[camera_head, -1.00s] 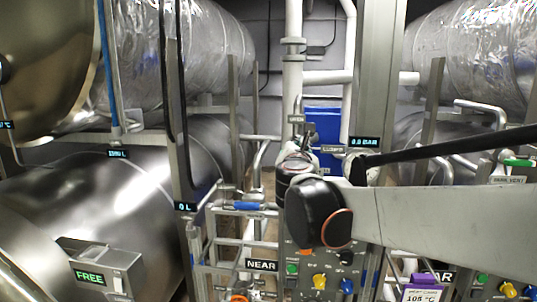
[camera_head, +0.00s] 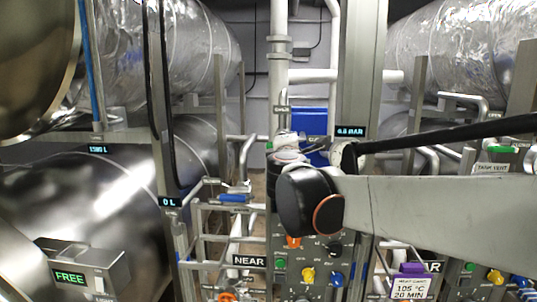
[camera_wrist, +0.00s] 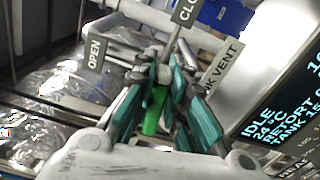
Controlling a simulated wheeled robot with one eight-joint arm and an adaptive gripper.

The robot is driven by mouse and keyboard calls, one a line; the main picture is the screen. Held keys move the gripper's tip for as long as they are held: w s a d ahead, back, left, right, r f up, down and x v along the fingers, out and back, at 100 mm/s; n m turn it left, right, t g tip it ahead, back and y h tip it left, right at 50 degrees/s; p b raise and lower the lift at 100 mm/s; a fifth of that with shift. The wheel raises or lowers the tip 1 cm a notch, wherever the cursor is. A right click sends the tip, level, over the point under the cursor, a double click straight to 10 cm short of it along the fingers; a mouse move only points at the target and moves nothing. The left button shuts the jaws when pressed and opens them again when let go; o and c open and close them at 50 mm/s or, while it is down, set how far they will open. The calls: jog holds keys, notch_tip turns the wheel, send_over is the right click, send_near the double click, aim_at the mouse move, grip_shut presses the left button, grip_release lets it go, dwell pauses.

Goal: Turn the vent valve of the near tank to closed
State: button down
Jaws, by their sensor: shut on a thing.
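In the wrist view my gripper (camera_wrist: 160,85), with teal-sided fingers, is shut on the green valve handle (camera_wrist: 154,112). The handle lies between the two fingers and its lower end shows below them. An OPEN label (camera_wrist: 95,52) is to its left, and a partly cut-off label starting "CLO" (camera_wrist: 186,10) is above. A partly hidden vent label (camera_wrist: 222,65) is to the right. In the head view my gripper (camera_head: 287,150) is mostly hidden behind my dark wrist joint. A NEAR sign (camera_head: 249,261) is on the frame below.
A status screen (camera_wrist: 285,110) stands close to the right of my gripper. In the head view, a second green handle (camera_head: 500,149) with a TANK VENT label is at the right. A control panel (camera_head: 320,265) with colored knobs is below my arm. Large metal tanks (camera_head: 75,215) fill the left.

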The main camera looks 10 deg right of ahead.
jog(key=shift+s+a+m, duration=0.25)
jog(key=shift+s+m, duration=0.1)
jog(key=shift+m, duration=0.45)
jog(key=shift+f, duration=0.1)
jog(key=c, duration=1.6)
grip_release()
jog(key=shift+w+a+f, duration=0.1)
jog(key=shift+a, duration=0.05)
jog(key=shift+b, duration=0.3)
jog(key=shift+s, duration=0.2)
jog(key=v, duration=1)
jog(key=shift+s, duration=0.4)
